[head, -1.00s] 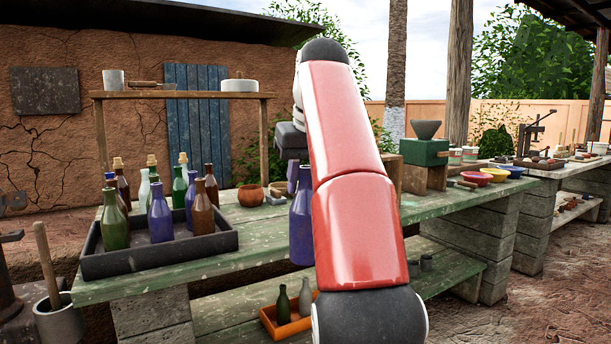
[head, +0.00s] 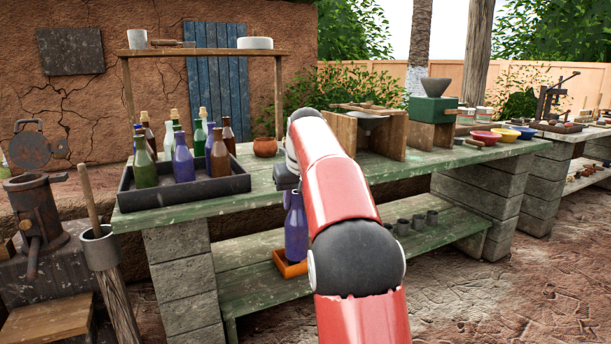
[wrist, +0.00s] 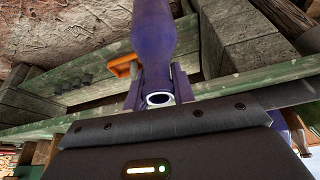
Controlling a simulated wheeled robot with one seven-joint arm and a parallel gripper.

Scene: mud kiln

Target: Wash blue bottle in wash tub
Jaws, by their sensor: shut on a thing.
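A blue-purple bottle (head: 296,228) hangs upright from my gripper (head: 290,186), in front of the table's front edge. In the wrist view, the fingers (wrist: 158,84) are shut around its neck, its open mouth faces the camera and its body (wrist: 154,30) extends away. My red arm covers part of the scene behind it. I cannot clearly make out a wash tub; a grey basin (head: 372,121) sits in a wooden frame on the table, partly in shade. Another blue bottle (head: 183,160) stands in the dark tray.
The dark tray (head: 190,193) holds several bottles on the green table (head: 330,188). A clay pot (head: 265,147) stands near it. On the lower shelf are an orange tray (head: 290,268) and several grey cups (head: 418,220). A post with a metal pot (head: 101,248) stands left. Open ground lies at the right front.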

